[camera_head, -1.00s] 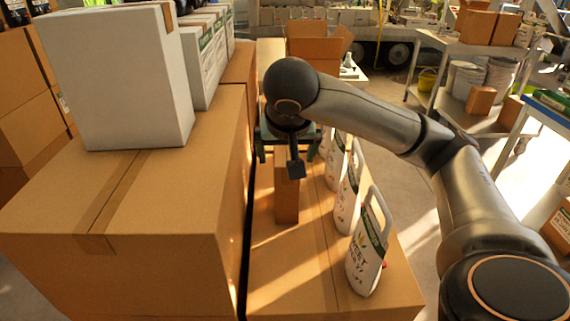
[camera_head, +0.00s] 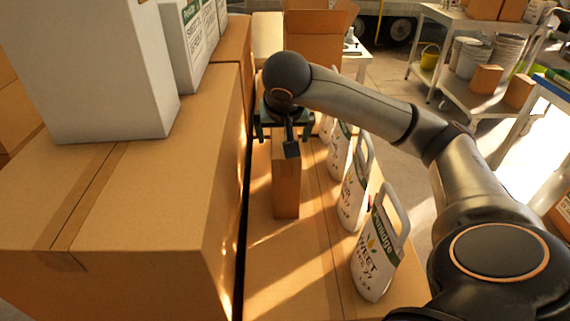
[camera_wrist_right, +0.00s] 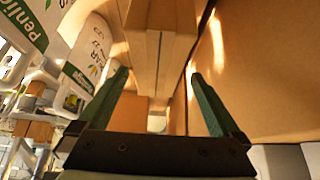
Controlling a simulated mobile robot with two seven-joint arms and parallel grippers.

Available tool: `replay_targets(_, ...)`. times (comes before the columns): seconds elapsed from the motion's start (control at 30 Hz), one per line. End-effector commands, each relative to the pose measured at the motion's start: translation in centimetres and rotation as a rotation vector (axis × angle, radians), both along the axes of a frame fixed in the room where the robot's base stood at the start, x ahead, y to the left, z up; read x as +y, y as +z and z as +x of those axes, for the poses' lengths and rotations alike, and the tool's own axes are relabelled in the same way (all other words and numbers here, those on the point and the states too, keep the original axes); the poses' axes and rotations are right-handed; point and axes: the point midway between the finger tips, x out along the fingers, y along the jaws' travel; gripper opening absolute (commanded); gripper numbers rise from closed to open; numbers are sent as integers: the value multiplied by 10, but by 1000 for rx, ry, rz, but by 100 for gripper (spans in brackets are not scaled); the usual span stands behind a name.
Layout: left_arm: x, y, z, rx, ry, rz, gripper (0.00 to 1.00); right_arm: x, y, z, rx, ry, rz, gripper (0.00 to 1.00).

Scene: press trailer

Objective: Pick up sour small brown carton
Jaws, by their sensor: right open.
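The small brown carton (camera_head: 286,188) stands upright on a large brown box (camera_head: 290,265), left of a row of white bottles. My right gripper (camera_head: 287,132) is open at the carton's upper far end in the head view and partly covers it. In the right wrist view, the carton (camera_wrist_right: 160,42) lies ahead, between the lines of the two open fingers of my right gripper (camera_wrist_right: 165,85). Whether the fingers reach past its sides is hard to tell. My left gripper is not in view.
White bottles with green labels (camera_head: 378,255) stand close on the right of the carton. A taller brown box (camera_head: 150,205) rises on the left, carrying a white box (camera_head: 95,65). An open brown box (camera_head: 312,50) is behind. Shelving (camera_head: 465,75) stands at the right.

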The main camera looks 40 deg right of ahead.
Motion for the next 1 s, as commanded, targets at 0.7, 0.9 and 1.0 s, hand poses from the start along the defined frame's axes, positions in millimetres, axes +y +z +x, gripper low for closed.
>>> replay_targets(0.7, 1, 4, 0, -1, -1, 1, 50, -20, -50, 18, -1, 1, 0, 100)
replay_targets(0.9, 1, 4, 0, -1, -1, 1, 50, -20, -50, 18, -1, 1, 0, 85)
replay_targets(1.0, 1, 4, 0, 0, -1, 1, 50, -20, -50, 18, -1, 1, 0, 74)
